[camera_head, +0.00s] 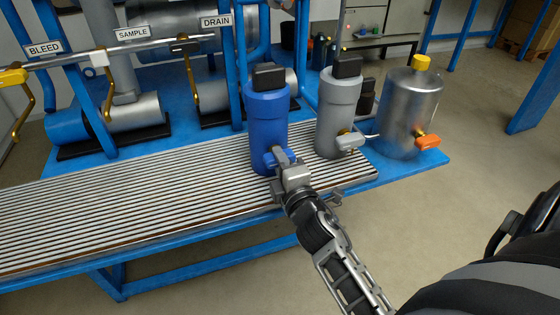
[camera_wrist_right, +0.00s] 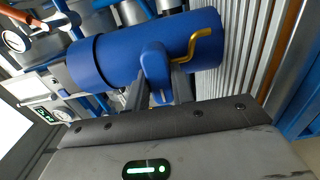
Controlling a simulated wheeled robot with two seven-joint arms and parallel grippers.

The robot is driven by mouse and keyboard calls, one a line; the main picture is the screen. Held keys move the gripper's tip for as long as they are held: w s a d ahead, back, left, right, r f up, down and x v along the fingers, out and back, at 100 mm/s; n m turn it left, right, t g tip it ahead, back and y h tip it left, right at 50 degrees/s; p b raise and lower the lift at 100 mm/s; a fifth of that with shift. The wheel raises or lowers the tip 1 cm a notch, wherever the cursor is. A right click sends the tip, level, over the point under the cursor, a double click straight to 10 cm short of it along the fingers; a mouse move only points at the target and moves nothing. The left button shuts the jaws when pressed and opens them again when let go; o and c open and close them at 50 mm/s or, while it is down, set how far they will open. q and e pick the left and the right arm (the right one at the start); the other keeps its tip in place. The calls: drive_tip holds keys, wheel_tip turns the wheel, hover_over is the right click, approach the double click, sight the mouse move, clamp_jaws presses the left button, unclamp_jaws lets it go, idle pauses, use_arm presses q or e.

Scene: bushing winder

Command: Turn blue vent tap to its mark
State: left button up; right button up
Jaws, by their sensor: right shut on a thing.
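A blue upright housing (camera_head: 266,125) with a black cap stands at the right end of the ribbed deck. A blue vent tap (camera_head: 289,156) sticks out low on its front. My right gripper (camera_head: 278,157) reaches it from the front. In the right wrist view the blue tap handle (camera_wrist_right: 153,62) lies between the two fingers of my right gripper (camera_wrist_right: 162,88), which is shut on it. A bent brass-coloured piece (camera_wrist_right: 201,42) shows beside the handle on the blue body. I cannot make out a mark. My left gripper is in neither view.
A grey housing (camera_head: 338,110) with a grey tap (camera_head: 350,141) stands close on the right, then a metal tank (camera_head: 409,110) with an orange tap (camera_head: 428,142). Labelled pipework with blue posts runs behind. The ribbed deck (camera_head: 130,200) to the left is clear.

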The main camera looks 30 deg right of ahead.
idle(0.4)
drive_tip(key=o, duration=1)
